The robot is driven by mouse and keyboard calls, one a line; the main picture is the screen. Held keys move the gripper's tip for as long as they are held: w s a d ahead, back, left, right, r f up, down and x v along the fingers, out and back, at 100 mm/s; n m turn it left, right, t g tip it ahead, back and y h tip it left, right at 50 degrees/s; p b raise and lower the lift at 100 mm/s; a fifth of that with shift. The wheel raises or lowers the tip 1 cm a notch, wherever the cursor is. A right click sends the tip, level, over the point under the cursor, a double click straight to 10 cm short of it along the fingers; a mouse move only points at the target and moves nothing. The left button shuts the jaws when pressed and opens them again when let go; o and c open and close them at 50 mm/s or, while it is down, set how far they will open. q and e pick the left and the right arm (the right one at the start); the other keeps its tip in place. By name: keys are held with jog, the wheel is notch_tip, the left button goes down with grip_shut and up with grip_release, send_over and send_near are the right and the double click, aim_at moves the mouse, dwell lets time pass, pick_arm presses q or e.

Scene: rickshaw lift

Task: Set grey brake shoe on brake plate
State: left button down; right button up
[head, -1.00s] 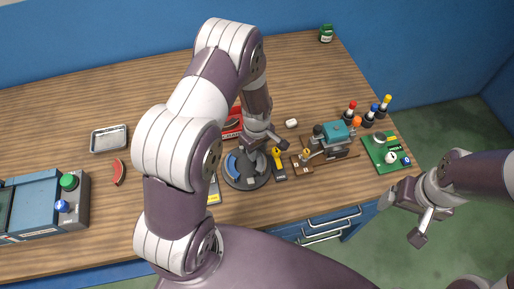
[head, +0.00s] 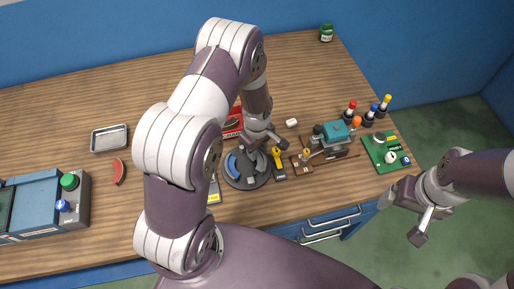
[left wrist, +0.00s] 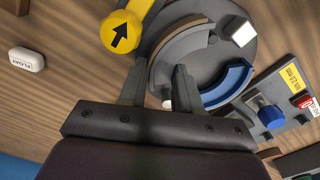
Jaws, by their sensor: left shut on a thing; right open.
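The brake plate (head: 238,184) is a dark round disc on the bench in the head view; the left wrist view also shows the plate (left wrist: 247,52). A blue shoe (head: 231,165) lies on its left side, also seen in the left wrist view (left wrist: 232,86). The grey brake shoe (left wrist: 181,42), an arc with a brown lining, lies over the plate opposite the blue one. My left gripper (head: 262,148) is at the plate, shut on the grey shoe; its fingers partly hide it, and seating is unclear. My right gripper (head: 418,220) is open and empty, off the bench's right.
A yellow-handled tool (head: 277,158) stands close beside the plate. A teal machine (head: 335,136), several coloured bottles and a green tray (head: 382,166) are at right. A red arc (head: 118,172) and metal tray (head: 109,138) lie left. My left arm hides part of the bench.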

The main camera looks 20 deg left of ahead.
pick_arm(q)
jog(key=shift+f, duration=0.35)
dwell(0.8)
jog(key=shift+c, duration=1.5)
grip_release()
notch_tip(320, 180, up, 7)
jog(key=p, duration=0.5)
jog(key=shift+p, duration=0.4)
